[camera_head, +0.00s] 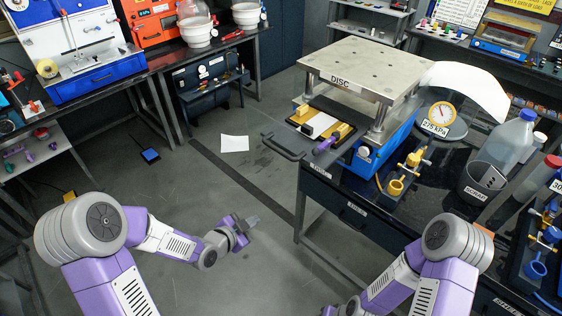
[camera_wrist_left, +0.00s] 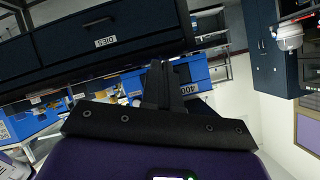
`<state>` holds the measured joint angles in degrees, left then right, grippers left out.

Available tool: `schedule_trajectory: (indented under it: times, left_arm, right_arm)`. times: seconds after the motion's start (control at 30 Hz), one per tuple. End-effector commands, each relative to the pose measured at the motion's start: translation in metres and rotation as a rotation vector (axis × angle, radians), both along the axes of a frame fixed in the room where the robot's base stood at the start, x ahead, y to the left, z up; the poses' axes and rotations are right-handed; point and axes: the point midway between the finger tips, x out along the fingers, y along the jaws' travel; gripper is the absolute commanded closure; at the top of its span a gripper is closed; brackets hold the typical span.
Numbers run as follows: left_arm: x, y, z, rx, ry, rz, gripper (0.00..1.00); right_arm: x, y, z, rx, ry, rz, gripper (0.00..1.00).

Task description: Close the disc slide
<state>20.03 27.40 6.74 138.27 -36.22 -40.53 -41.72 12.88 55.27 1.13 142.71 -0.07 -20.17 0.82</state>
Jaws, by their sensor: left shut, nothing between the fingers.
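The disc press (camera_head: 362,67), labelled DISC, stands on the dark bench with a pale metal top plate on posts. Its grey slide (camera_head: 268,130) sticks out to the left past the bench edge, with a black bar handle (camera_head: 283,147) at its front. My left gripper (camera_head: 253,221) is low over the floor, left of the bench and well short of the handle, touching nothing. Its fingers are shut and empty, as the left wrist view (camera_wrist_left: 167,85) also shows. My right forearm reaches the bottom edge; its gripper fingers are out of the picture.
The dark bench has drawers (camera_head: 350,213) facing my left gripper. A pressure gauge (camera_head: 441,114), a scrap cup (camera_head: 480,183) and a bottle (camera_head: 508,140) stand right of the press. Grey floor around the left gripper is clear. A drawer labelled DIES (camera_wrist_left: 108,32) shows upside down.

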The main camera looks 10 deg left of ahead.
Motion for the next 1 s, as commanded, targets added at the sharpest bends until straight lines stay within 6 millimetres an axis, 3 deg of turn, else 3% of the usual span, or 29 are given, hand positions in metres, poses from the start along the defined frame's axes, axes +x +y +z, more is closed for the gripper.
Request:
schedule_trajectory:
  times: [0.03, 0.13, 0.2, 0.33, 0.57, 1.0]
  left_arm:
    - [0.012, 0.008, 0.032, 0.108, -0.185, -0.071, 1.00]
    - [0.018, 0.013, 0.091, 0.320, -0.498, -0.203, 1.00]
    - [0.016, 0.013, 0.123, 0.449, -0.669, -0.271, 1.00]
    - [0.007, 0.010, 0.159, 0.614, -0.873, -0.352, 1.00]
    - [0.011, 0.001, 0.172, 0.681, -0.952, -0.387, 1.00]
    - [0.082, -0.051, 0.171, 0.674, -0.946, -0.385, 1.00]
  right_arm:
    - [0.000, 0.000, -0.010, 0.000, 0.000, 0.000, 0.53]
    - [0.000, 0.000, -0.019, 0.000, 0.000, 0.000, 0.53]
    - [0.000, 0.000, -0.023, 0.000, 0.000, 0.000, 0.53]
    - [0.000, 0.000, -0.028, 0.000, 0.000, 0.000, 0.53]
    - [0.000, 0.000, -0.028, 0.000, 0.000, 0.000, 0.53]
    - [0.000, 0.000, -0.030, 0.000, 0.000, 0.000, 0.53]
